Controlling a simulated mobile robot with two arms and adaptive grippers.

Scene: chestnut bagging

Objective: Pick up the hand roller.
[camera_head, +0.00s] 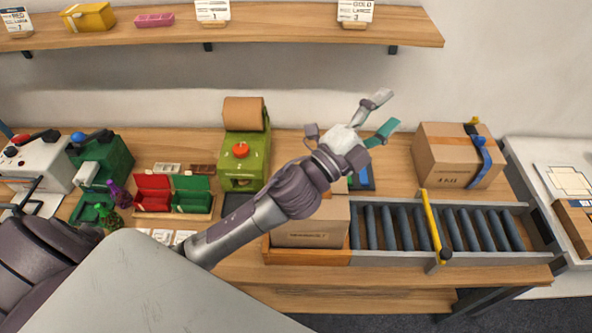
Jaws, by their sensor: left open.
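I cannot tell for sure which thing is the hand roller. A blue tool with a dark part and a yellow end (483,160) rests against the right side of the cardboard carton (440,165); it is too small to name surely. My left gripper (387,115) is open and empty, raised above the back of the bench near its middle. One finger is grey and the other green. The gripper is left of the carton and apart from it. My left arm hides part of the bench. My right gripper is not in view.
A roller conveyor (393,228) with a yellow bar (431,222) runs along the right front. A box (310,228) sits at its left end. A green machine (242,160), red and green bins (153,190) and a dark green press (105,160) stand left. A shelf (280,27) hangs above.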

